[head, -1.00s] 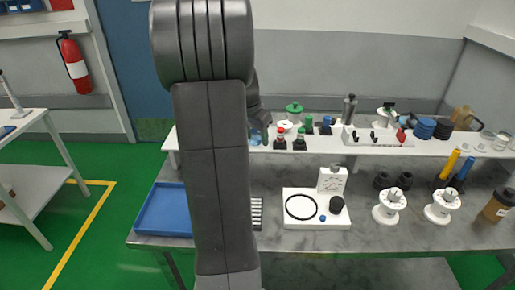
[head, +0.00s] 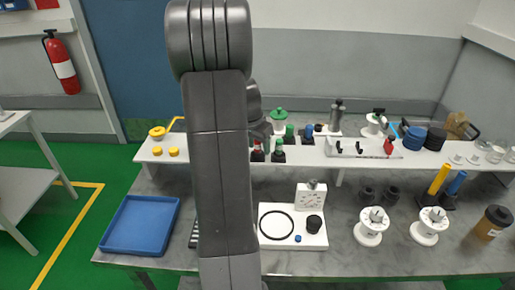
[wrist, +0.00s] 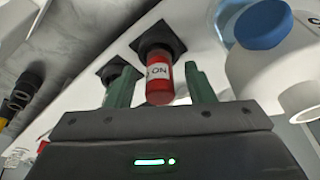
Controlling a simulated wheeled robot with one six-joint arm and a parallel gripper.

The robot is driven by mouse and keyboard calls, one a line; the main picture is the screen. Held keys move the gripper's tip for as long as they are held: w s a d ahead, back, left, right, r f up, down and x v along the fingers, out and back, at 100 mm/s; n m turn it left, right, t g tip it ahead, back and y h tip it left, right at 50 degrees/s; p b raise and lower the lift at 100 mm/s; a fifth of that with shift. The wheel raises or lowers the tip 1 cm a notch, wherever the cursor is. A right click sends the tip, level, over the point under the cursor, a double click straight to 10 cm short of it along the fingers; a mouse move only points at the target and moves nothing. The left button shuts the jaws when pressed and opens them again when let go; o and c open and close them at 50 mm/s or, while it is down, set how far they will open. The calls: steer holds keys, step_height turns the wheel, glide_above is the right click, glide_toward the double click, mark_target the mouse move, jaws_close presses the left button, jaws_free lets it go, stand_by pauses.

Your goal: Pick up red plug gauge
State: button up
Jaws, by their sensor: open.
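The red plug gauge (wrist: 159,82) shows in the wrist view, with a white label reading "ON" and a black square base behind it. In the head view the red gauge (head: 257,147) stands on the white shelf, partly beside my arm. My gripper (wrist: 160,78) is open, with one dark green finger on each side of the red gauge. Whether the fingers touch it cannot be told. In the head view my gripper is mostly hidden behind my arm.
A white jar with a green lid (head: 279,118) is just behind. A blue-capped white bottle (wrist: 266,42) is close on the right in the wrist view. A blue tray (head: 140,222) lies on the bench.

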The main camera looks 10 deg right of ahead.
steer(key=c, duration=1)
steer(key=shift+r, duration=0.1)
